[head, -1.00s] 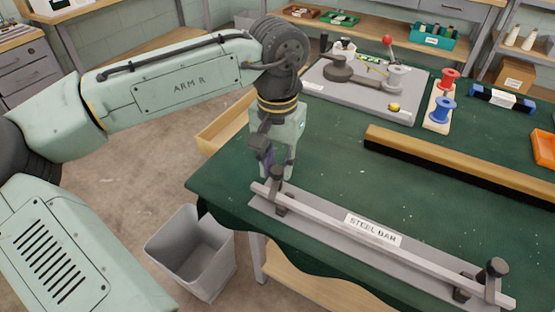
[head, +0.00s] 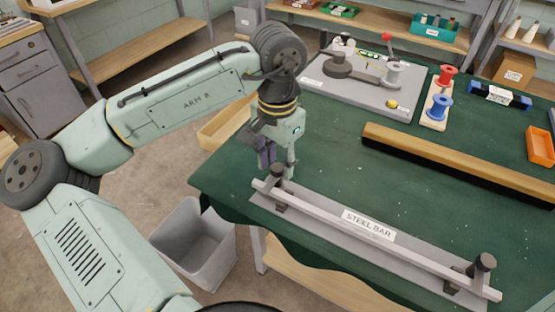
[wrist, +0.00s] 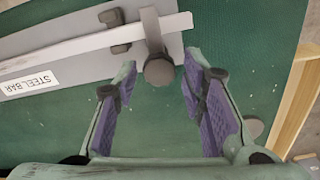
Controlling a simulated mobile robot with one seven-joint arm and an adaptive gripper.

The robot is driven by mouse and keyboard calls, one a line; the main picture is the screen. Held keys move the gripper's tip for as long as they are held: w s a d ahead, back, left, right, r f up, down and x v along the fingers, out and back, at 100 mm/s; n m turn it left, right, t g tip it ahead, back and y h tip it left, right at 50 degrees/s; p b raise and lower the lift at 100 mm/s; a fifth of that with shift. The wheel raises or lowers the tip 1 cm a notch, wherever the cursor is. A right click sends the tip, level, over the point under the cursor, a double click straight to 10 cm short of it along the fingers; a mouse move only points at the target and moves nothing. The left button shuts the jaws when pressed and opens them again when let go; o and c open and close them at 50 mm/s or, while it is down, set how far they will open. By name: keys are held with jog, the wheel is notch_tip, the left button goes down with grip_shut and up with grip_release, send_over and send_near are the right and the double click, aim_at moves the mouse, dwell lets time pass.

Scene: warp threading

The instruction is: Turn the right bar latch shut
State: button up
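The steel bar (head: 330,223) lies along a grey base plate (head: 405,258) at the table's front edge, its label readable. One dark latch (head: 277,175) stands at its left end in the head view, another (head: 483,265) at its right end. My gripper (head: 278,158) is at the left-end latch. In the wrist view my gripper (wrist: 160,76) is open, its purple-padded fingers on either side of this latch's round knob (wrist: 158,71), with gaps visible. The latch's grey arm (wrist: 151,30) crosses over the bar there. Whether the fingers touch the knob's lower part cannot be told.
A wooden strip with dark bristles (head: 460,165) lies behind the bar. A grey fixture plate (head: 335,88), red and blue spools (head: 440,105) and an orange tray (head: 540,146) are farther back. A grey bin (head: 195,240) stands on the floor left of the table.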

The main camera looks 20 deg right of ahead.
aim_at(278, 167)
jog(key=shift+o, duration=0.5)
notch_tip(278, 167, up, 12)
dwell(0.3)
dwell(0.3)
